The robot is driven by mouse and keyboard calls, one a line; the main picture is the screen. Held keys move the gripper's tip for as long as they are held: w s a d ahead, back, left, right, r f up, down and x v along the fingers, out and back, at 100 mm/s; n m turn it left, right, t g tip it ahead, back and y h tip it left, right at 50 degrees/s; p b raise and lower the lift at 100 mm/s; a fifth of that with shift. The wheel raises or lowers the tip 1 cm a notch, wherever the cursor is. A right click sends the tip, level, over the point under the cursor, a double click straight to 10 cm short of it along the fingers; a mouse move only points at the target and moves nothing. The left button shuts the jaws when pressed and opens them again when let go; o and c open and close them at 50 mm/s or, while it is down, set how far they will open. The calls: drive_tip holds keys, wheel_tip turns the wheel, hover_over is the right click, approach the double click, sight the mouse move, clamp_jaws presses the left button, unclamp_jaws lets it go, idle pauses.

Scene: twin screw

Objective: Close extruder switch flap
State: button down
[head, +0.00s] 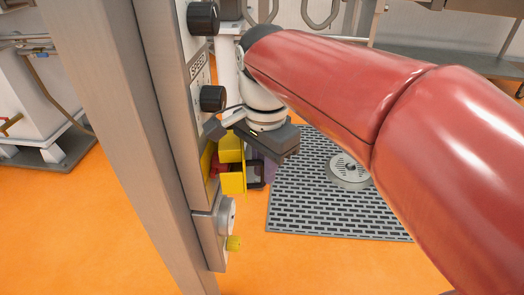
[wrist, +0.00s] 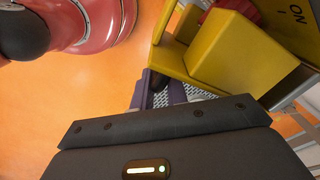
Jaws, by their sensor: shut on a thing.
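The extruder switch flap is yellow and box-like. It stands open from the side of the grey control panel (head: 195,80), with its yellow parts (head: 231,165) showing in the head view. In the wrist view the yellow flap (wrist: 215,55) fills the upper right. A yellow plate marked "ON I" (wrist: 285,22) and a bit of red show behind it. My gripper (head: 257,172) hangs beside the flap, its dark body just above. In the wrist view my gripper (wrist: 167,90) shows purple finger parts at the flap's lower left edge. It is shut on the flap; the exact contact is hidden.
A dark slotted floor mat (head: 330,205) lies to the right. Orange floor (head: 310,265) in front is clear.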

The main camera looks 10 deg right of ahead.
drive_tip(key=shift+s+d+f, duration=0.1)
drive_tip(key=c, duration=1.5)
unclamp_jaws()
drive_tip(key=shift+s, duration=0.1)
wheel_tip(320, 180, up, 8)
drive_tip(key=shift+p, duration=0.55)
drive_tip(key=shift+d+f, duration=0.1)
